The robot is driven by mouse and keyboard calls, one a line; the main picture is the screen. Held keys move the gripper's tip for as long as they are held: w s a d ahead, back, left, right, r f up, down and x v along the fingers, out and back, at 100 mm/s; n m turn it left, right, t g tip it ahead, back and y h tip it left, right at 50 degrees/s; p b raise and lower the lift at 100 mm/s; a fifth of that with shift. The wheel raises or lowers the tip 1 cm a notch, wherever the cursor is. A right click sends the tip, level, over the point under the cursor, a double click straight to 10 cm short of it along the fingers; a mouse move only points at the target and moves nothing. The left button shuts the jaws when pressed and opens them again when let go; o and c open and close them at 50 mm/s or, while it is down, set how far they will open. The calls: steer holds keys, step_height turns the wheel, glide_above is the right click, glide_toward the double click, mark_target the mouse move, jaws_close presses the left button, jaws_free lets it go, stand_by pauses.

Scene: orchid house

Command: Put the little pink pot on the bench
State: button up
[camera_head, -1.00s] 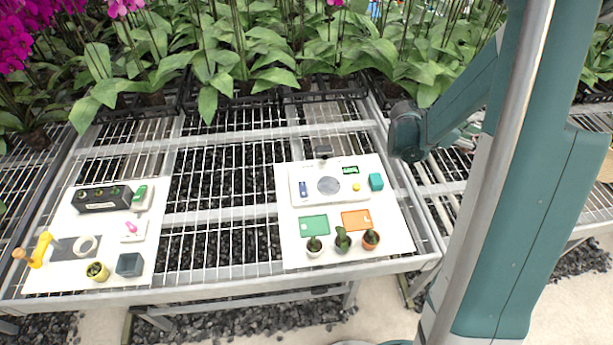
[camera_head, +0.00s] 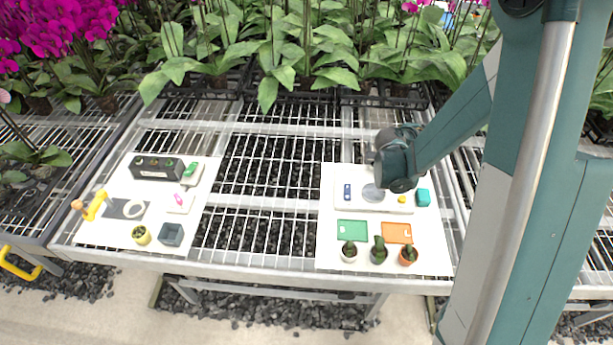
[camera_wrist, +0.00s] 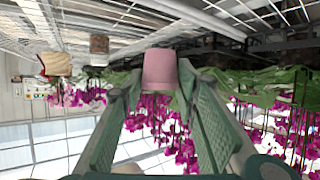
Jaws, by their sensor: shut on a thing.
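The little pink pot (camera_wrist: 160,68) shows in the wrist view between the two green fingertips of my gripper (camera_wrist: 160,84). The gripper is shut on it and the pot is held in the air. In the head view my arm's end (camera_head: 397,165) is in front of the back right part of a white mat; the fingers and the pot are hidden there. The bench (camera_head: 262,262) is a grey metal mesh table with a light frame.
The right white mat (camera_head: 334,257) holds a white tray (camera_head: 340,196), a teal block (camera_head: 423,197), a green card (camera_head: 352,230), an orange card (camera_head: 397,233) and small potted plants. The left mat (camera_head: 106,239) holds several items. Bare mesh lies between the mats. Orchids stand behind.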

steer(key=w+a+f+n+t+y, duration=0.1)
steer(key=w+a+n+t+y, duration=0.15)
steer(key=a, duration=1.15)
steer(key=w+a+f+n+t+y, duration=0.1)
steer(key=w+a+n+t+y, duration=0.2)
steer(key=a, duration=1)
steer(key=s+a+n+y, duration=0.2)
steer(key=a+n+y, duration=0.1)
steer(key=a, duration=1)
steer(key=s+a+n+y, duration=0.2)
steer(key=a+n+y, duration=0.15)
steer(key=a, duration=0.85)
steer(key=s+a+r+n+g+y, duration=0.25)
steer(key=s+a, duration=0.65)
steer(key=a, duration=0.5)
steer(key=s+a+r+n+g+y+b, duration=0.15)
steer(key=s+a+n+y, duration=0.25)
steer(key=s+a, duration=0.8)
steer(key=s+a+r+n+g+y, duration=0.1)
steer(key=s+a+r+n+y, duration=0.45)
steer(key=a, duration=1.05)
step_height(320, 180, down, 8)
steer(key=s+m+h, duration=0.1)
steer(key=m+h, duration=0.1)
steer(key=shift+s+d, duration=0.15)
steer(key=shift+s, duration=0.25)
steer(key=shift+f+b, duration=0.75)
steer(key=shift+f, duration=2.35)
